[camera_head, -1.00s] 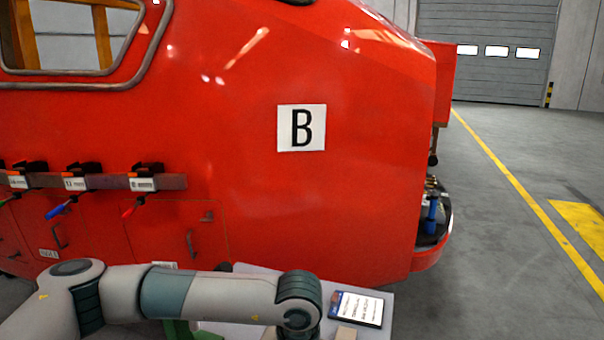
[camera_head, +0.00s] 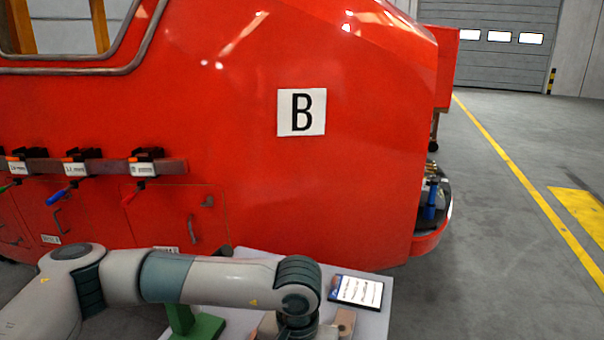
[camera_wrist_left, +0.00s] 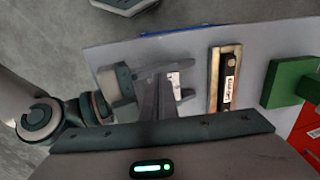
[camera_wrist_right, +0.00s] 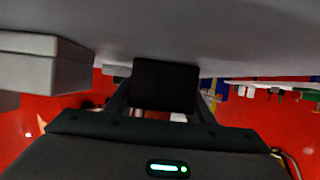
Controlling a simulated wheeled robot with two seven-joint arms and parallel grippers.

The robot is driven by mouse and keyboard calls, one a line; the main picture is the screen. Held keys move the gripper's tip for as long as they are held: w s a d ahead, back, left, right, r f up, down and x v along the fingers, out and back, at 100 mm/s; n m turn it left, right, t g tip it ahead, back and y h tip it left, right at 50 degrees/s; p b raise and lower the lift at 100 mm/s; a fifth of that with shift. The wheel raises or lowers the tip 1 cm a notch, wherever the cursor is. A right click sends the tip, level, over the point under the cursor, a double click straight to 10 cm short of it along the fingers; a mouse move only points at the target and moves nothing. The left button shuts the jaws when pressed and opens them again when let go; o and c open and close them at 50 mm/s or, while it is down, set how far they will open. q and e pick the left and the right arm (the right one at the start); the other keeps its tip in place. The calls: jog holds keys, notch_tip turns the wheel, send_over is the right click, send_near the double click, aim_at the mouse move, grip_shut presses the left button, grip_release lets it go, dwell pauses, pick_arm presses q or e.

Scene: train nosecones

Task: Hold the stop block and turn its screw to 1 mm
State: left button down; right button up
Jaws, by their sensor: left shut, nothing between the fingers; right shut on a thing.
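In the right wrist view, my right gripper (camera_wrist_right: 164,108) is shut on a black block (camera_wrist_right: 165,85), its dark face filling the space between the fingers. I take it to be the stop block; its screw does not show clearly. In the left wrist view, my left gripper (camera_wrist_left: 157,85) is shut and empty above the grey table. A small white label (camera_wrist_left: 173,80) shows right by its fingertips, between grey prongs that look like my right gripper's fingers. I cannot tell whether my left fingers touch anything. Neither gripper shows in the head view, where my left arm crosses the front.
A grey table (camera_head: 262,262) carries a tablet (camera_head: 357,290) and a green stand (camera_head: 205,325). A wooden block with a dark labelled tool (camera_wrist_left: 226,75) lies right of the left fingers. Behind stands a red nosecone marked B (camera_head: 360,140), with a rail (camera_head: 105,166) of clamps.

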pick_arm(q)
jog(key=shift+r, duration=0.15)
jog(key=shift+r, duration=2.85)
jog(key=shift+w+a+r, duration=0.2)
jog(key=shift+w+r, duration=0.05)
jog(key=shift+r, duration=0.25)
jog(key=shift+f, duration=0.15)
jog(key=shift+f, duration=3.4)
jog(key=shift+w+d, duration=0.1)
jog(key=shift+w, duration=0.1)
jog(key=shift+d, duration=0.2)
